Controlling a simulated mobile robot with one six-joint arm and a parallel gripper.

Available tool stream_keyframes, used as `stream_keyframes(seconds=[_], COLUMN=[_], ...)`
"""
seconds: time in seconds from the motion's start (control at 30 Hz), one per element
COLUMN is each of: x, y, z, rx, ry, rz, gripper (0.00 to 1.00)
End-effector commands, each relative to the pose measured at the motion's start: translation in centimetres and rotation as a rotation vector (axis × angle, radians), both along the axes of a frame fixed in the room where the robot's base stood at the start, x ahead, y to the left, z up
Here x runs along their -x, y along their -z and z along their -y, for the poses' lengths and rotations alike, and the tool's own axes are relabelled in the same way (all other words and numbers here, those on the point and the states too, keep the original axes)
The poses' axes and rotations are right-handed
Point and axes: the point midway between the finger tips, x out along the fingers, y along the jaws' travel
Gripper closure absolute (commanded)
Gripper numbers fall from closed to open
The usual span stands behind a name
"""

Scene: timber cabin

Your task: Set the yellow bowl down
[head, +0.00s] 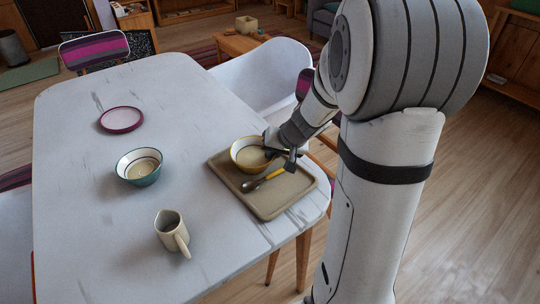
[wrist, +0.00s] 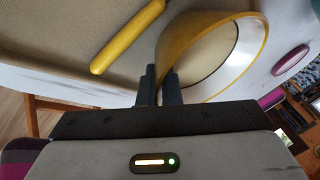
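The yellow bowl (head: 247,154) has a cream inside and sits at or just above the far part of a tan tray (head: 272,204) on the table. I cannot tell whether its base touches the tray. My gripper (head: 284,151) is at the bowl's right side. In the wrist view the gripper fingers (wrist: 158,88) are close together with the wall of the yellow bowl (wrist: 190,45) between them. The far side of the bowl is in view, while the gripped part of the rim is partly hidden by the fingers.
A spoon with a yellow handle (head: 268,178) lies on the tray in front of the bowl. A teal bowl (head: 139,167), a cream mug (head: 172,231) and a pink-rimmed plate (head: 121,119) stand on the white table (head: 90,210).

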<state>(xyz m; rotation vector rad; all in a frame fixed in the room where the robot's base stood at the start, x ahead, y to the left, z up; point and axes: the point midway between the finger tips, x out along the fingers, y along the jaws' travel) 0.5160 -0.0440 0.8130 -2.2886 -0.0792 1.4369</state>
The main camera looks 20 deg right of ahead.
Motion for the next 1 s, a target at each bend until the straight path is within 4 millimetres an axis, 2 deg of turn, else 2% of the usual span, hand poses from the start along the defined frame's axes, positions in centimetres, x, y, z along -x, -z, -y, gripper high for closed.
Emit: stream_keyframes(seconds=[0.23,0.3,0.53,0.87,1.0], x=[0.0,0.0,0.0,0.0,0.9], y=[0.3,0.1,0.1,-0.3,-2.3], z=[0.0,-0.1,-0.1,-0.1,0.6], rx=[-0.001,-0.001,-0.001,-0.001,0.001], ry=[0.0,0.0,-0.002,-0.002,-0.001], rz=[0.001,0.0,0.0,0.0,0.004], gripper=[1.0,0.91,0.73,0.73,0.73])
